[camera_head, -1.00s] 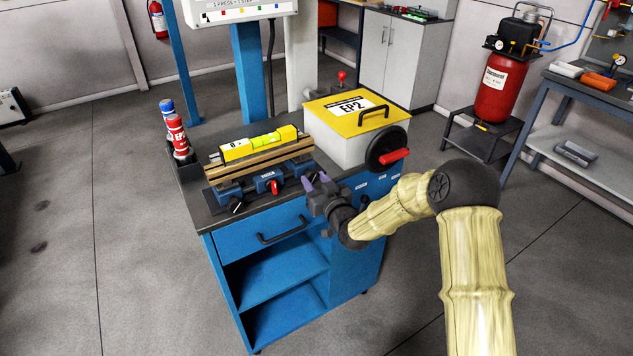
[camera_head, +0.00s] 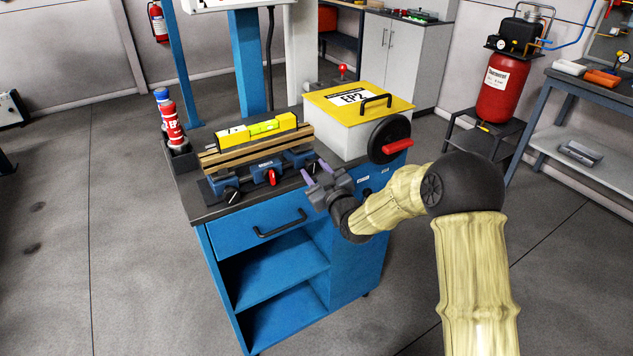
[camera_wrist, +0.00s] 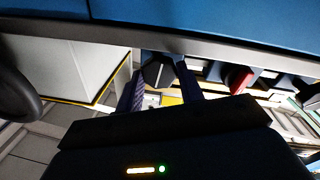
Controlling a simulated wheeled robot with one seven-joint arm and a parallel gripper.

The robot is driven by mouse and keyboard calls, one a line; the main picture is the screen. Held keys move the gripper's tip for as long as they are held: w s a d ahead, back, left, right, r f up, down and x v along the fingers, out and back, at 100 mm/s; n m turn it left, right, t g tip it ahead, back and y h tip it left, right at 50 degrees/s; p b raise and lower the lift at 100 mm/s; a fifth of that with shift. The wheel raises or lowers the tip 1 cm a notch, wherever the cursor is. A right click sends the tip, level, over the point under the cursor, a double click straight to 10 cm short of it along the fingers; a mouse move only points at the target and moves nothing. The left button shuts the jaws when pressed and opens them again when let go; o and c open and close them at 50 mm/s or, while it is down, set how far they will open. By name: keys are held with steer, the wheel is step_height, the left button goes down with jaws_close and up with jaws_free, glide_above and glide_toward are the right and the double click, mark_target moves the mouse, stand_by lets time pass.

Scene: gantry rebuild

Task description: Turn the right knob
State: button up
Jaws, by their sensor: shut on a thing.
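The right knob (camera_wrist: 156,71) is black and shows in the wrist view between my two purple fingers. In the head view my gripper (camera_head: 317,173) hides most of it, at the front of the right blue block (camera_head: 297,157) on the cart. My gripper is shut on this knob; its fingers also show in the wrist view (camera_wrist: 161,88). The middle knob (camera_head: 271,178) is red and the left knob (camera_head: 231,195) is black with a white mark; both are clear of my gripper.
Wooden strips and a yellow level (camera_head: 256,129) lie over the blocks. A box with a yellow lid (camera_head: 340,104) and a black handwheel with a red handle (camera_head: 397,146) stand close to the right of my gripper. Red and blue bottles (camera_head: 171,125) stand at left.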

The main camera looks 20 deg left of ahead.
steer(key=shift+f+n+b, duration=0.1)
steer(key=shift+n+b, duration=0.75)
steer(key=shift+n, duration=0.05)
steer(key=o, duration=1)
steer(key=b+v, duration=0.1)
steer(key=v, duration=1.6)
steer(key=shift+s+d, duration=0.15)
steer(key=shift+d, duration=0.05)
